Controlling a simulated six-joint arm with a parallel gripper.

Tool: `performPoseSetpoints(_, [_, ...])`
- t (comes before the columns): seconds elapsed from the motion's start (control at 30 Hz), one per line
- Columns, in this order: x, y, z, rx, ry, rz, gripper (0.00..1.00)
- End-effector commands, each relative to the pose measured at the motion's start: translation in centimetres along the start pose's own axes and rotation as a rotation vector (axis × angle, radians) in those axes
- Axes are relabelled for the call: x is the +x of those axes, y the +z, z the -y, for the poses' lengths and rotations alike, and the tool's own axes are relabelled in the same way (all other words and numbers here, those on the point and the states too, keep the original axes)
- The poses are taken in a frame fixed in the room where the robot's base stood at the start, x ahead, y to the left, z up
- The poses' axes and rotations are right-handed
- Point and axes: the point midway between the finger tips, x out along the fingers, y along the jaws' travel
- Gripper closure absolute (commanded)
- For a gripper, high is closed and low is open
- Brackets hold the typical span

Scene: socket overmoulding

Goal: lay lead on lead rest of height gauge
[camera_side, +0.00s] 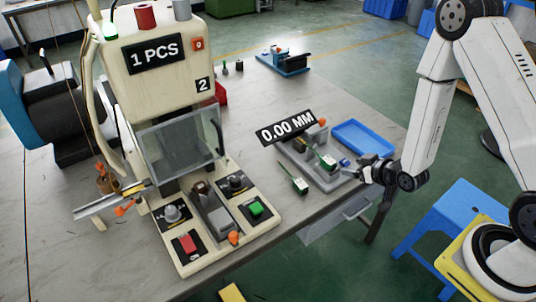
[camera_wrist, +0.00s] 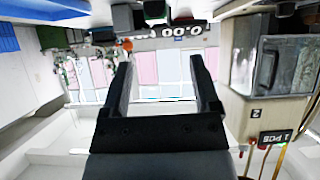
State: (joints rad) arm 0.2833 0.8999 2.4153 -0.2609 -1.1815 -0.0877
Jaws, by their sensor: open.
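The height gauge (camera_side: 308,160) is a grey unit on the bench, with a sign reading 0.00 MM (camera_side: 286,128) above it. The sign also shows upside down in the wrist view (camera_wrist: 182,31). A small green and dark piece (camera_side: 298,184), possibly the lead, lies at the gauge's front left; another green piece (camera_side: 327,161) is on the gauge. Which part is the lead rest is too small to tell. My gripper (camera_side: 366,173) is just right of the gauge. In the wrist view its two dark fingers (camera_wrist: 164,75) are apart with nothing between them.
A cream moulding machine (camera_side: 152,75) with a clear guard stands left, its button panel (camera_side: 213,221) in front. A blue tray (camera_side: 361,138) lies behind my gripper. A blue stool (camera_side: 447,220) stands beside the bench. Bare bench (camera_side: 262,95) lies behind the gauge.

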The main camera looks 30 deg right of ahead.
Motion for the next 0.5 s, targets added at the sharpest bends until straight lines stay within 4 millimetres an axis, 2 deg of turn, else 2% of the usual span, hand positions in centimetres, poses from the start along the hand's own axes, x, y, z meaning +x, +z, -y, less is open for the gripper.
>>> performPoseSetpoints(0.03, [-0.1, -0.8, 0.2, -0.009, -0.002, 0.025, 0.21])
performPoseSetpoints(0.27, [-1.3, -2.7, 0.9, -0.025, 0.005, 0.186, 0.21])
performPoseSetpoints(0.5, [-3.8, -4.5, 2.0, -0.023, 0.012, 0.350, 0.21])
